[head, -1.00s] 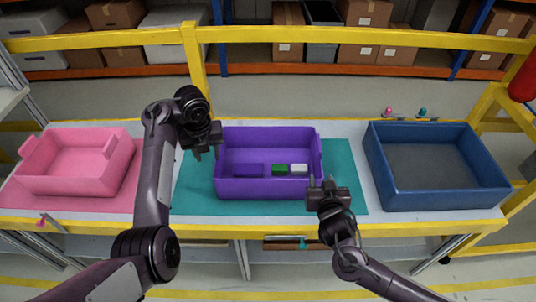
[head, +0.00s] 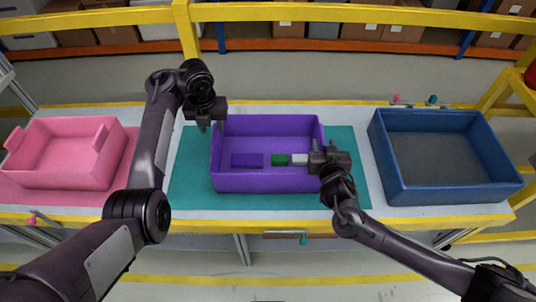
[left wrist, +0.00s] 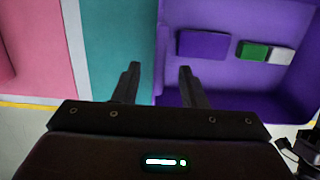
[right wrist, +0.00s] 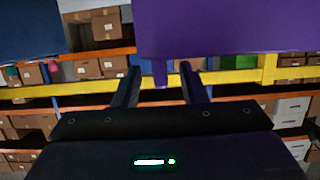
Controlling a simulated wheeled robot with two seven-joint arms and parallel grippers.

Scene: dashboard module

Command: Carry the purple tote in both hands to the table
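The purple tote (head: 262,183) sits on the teal mat in the middle of the table. It holds a purple block (head: 247,160), a green block (head: 279,160) and a white block (head: 299,160). My left gripper (head: 211,127) is open at the tote's left wall. In the left wrist view the open fingers (left wrist: 159,70) point at that wall (left wrist: 161,45), which lies between them. My right gripper (head: 316,160) is at the tote's right wall and hides part of it. In the right wrist view its fingers (right wrist: 160,75) are apart, with purple tote (right wrist: 220,28) beyond; contact cannot be told.
A pink tote (head: 62,170) stands on a pink mat at the left of the table (head: 150,215). A blue tote (head: 445,190) stands at the right. A yellow rail (head: 300,15) and shelves of boxes are behind. Small coloured knobs (head: 397,98) are at the back edge.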

